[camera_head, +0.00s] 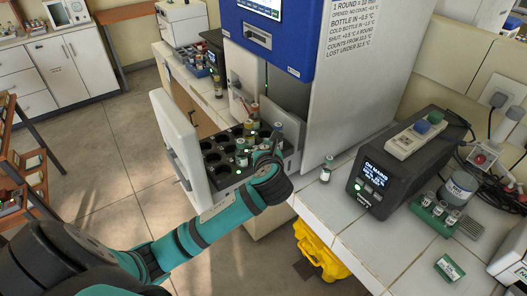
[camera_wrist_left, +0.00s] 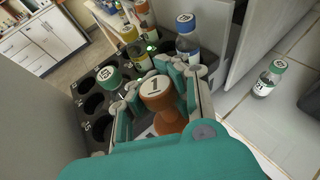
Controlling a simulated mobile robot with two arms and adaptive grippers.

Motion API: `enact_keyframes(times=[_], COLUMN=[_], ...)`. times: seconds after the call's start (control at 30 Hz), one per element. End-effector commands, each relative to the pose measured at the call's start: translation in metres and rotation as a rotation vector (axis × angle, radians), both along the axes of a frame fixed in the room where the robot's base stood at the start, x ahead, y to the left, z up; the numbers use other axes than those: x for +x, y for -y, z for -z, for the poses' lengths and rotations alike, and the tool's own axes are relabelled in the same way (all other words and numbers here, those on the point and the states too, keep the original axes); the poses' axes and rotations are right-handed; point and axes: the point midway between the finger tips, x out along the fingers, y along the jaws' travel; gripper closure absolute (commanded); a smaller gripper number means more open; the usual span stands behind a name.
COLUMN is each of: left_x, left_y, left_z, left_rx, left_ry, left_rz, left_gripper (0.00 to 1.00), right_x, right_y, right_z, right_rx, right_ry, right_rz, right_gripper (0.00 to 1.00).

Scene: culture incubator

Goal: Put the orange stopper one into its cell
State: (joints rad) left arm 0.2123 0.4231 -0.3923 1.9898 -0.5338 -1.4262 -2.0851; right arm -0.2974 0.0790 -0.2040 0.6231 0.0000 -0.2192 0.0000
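The orange stopper one (camera_wrist_left: 157,88), an orange-brown bottle with a white "1" on top, stands between the fingers of my left gripper (camera_wrist_left: 160,98), which appear closed on it. In the head view my left gripper (camera_head: 272,160) is at the right side of the pulled-out drawer; its bottle is hidden there. The black cell rack (camera_head: 217,171), also in the wrist view (camera_wrist_left: 83,87), has several empty round cells at left. I cannot tell whether the held bottle's base is inside a cell. My right gripper is not in view.
A green-topped bottle (camera_wrist_left: 109,78), a yellow-topped one (camera_wrist_left: 131,37) and a blue-topped one (camera_wrist_left: 187,45) stand close around the gripper. A teal-topped bottle (camera_head: 326,168) stands on the white counter (camera_head: 335,205). The drawer front (camera_head: 181,150) bounds the rack at left.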

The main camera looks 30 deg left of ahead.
Motion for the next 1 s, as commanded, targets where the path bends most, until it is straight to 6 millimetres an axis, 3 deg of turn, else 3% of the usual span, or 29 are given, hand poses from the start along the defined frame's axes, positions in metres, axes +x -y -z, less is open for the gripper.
enact_keyframes(times=[0.03,0.1,0.5,0.57,0.7,1.0], left_x=[0.012,0.023,0.056,0.055,0.055,0.055], left_y=[-0.008,-0.018,-0.051,-0.051,-0.051,-0.051], left_z=[-0.024,-0.043,-0.135,-0.114,-0.091,-0.058], left_rx=[-0.001,-0.002,-0.008,-0.007,-0.008,-0.006], left_ry=[0.005,0.004,0.004,-0.005,-0.003,0.001], left_rz=[-0.046,-0.104,-0.344,-0.347,-0.345,-0.346], left_gripper=[1.00,1.00,1.00,1.00,1.00,1.00], right_x=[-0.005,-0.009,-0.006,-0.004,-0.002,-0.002], right_y=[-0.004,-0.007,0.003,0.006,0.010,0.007], right_z=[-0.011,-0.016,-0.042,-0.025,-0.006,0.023], right_rx=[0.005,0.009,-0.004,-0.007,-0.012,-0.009], right_ry=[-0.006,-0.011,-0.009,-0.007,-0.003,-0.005], right_rz=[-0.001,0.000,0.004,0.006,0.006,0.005], right_gripper=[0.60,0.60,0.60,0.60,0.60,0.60])
